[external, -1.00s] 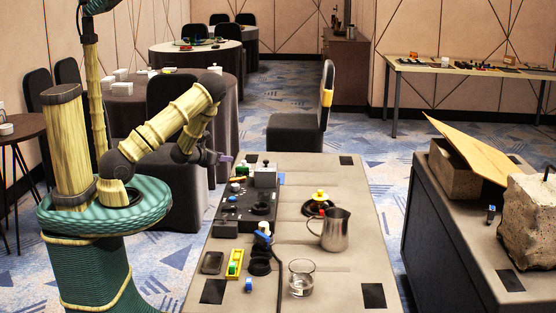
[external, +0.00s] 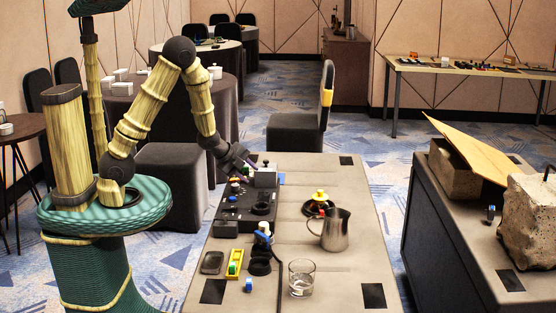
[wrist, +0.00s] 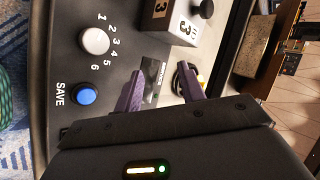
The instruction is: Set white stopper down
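My gripper (external: 250,164) hangs over the far left end of the black console (external: 236,212) on the table. In the wrist view its two purple fingers (wrist: 160,88) are apart with nothing held between them. A white round knob (wrist: 95,41) and a blue button (wrist: 85,94) marked SAVE show on the panel left of the fingers. A small white piece (external: 264,227) stands on the near part of the table beside black rings. I cannot tell for sure which white thing is the stopper.
A grey box (external: 265,178) stands close to my gripper. A steel jug (external: 335,230), a glass (external: 301,277) and a yellow-topped piece on a black base (external: 319,200) stand to the right. The table's far right is clear.

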